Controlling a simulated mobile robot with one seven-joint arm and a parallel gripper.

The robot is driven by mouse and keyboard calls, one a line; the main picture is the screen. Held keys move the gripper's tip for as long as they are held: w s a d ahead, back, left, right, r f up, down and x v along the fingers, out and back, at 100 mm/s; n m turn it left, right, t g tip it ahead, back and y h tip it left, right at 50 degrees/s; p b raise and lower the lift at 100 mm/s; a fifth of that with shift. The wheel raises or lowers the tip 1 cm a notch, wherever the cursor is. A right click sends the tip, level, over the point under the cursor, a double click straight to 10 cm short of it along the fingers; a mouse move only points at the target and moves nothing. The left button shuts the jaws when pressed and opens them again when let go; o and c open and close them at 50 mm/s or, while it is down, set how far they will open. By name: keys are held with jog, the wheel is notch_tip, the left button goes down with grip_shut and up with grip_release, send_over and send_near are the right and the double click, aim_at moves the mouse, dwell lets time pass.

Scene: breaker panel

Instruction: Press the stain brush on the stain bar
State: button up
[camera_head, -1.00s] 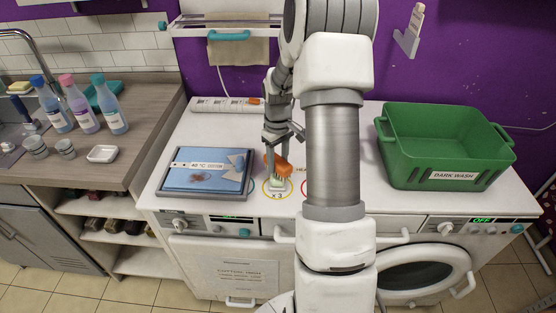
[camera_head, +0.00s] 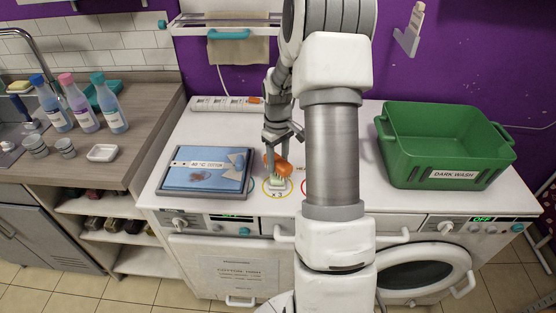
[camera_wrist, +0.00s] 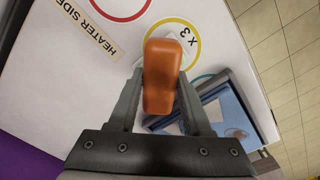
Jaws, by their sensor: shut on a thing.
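My gripper (camera_head: 281,140) is shut on the orange stain brush (camera_head: 284,168), over the yellow circle marked x 3 on the white worktop. In the wrist view my gripper (camera_wrist: 163,95) has a finger on each side of the brush (camera_wrist: 161,75). A small pale block shape (camera_head: 279,184) shows just under the brush inside the circle. I cannot tell whether it is the stain bar, the bristles or both, nor whether they touch. In the wrist view the brush's body hides most of what lies beneath it.
A framed blue cloth (camera_head: 207,178) with a brownish stain lies close to the left. A green DARK WASH basket (camera_head: 446,141) stands to the right. A power strip (camera_head: 228,103) lies at the back. Bottles (camera_head: 82,109) stand on the far-left counter.

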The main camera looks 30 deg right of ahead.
aim_at(278, 159)
jog(key=shift+r+p, duration=2.55)
jog(key=shift+r, duration=0.95)
